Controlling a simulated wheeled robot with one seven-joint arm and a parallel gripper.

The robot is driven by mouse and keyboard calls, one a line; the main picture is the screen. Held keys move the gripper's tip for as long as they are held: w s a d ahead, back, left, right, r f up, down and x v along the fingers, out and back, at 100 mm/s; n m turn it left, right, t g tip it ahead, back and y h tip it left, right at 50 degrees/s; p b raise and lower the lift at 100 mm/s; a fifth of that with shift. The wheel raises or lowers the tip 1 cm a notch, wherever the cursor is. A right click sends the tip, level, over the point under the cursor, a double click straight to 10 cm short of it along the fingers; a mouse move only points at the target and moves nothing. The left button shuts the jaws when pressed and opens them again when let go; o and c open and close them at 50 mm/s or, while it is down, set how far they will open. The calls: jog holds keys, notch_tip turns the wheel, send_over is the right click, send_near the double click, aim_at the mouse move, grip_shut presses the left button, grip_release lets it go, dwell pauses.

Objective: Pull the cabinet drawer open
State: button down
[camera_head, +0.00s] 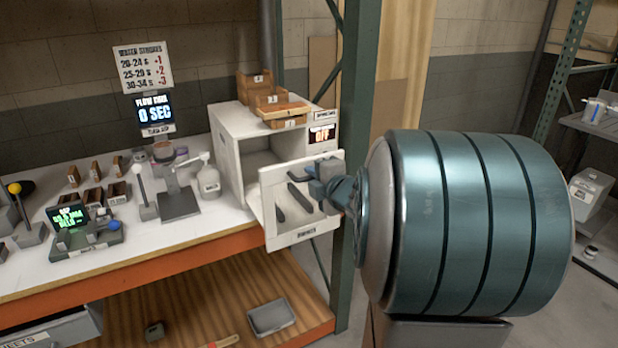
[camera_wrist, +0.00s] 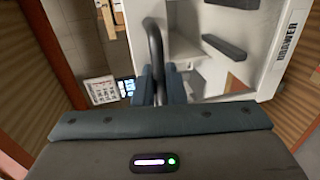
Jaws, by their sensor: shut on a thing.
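The white cabinet (camera_head: 227,150) stands on the workbench with a dark open cavity in its front. Its white drawer (camera_head: 268,222), with a label reading DRAWER, stands out in front of that cavity and past the bench's front edge. Several dark bars show on it. The drawer also fills the upper right of the wrist view (camera_wrist: 265,75). My gripper (camera_head: 328,183) is at the drawer's right side in the head view. In the wrist view its blue fingers (camera_wrist: 159,88) are shut on a dark curved handle (camera_wrist: 154,40). My arm hides part of the drawer's right side.
A green rack post (camera_head: 353,100) rises close to the drawer's right. A grey tray (camera_head: 271,317) lies on the lower shelf.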

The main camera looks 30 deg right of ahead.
jog(key=shift+s, duration=0.5)
jog(key=c, duration=1.6)
grip_release()
jog(key=shift+c, duration=0.2)
jog(key=shift+s, duration=0.1)
jog(key=v, duration=1.3)
jog(key=shift+s, duration=0.3)
jog(key=shift+r, duration=0.1)
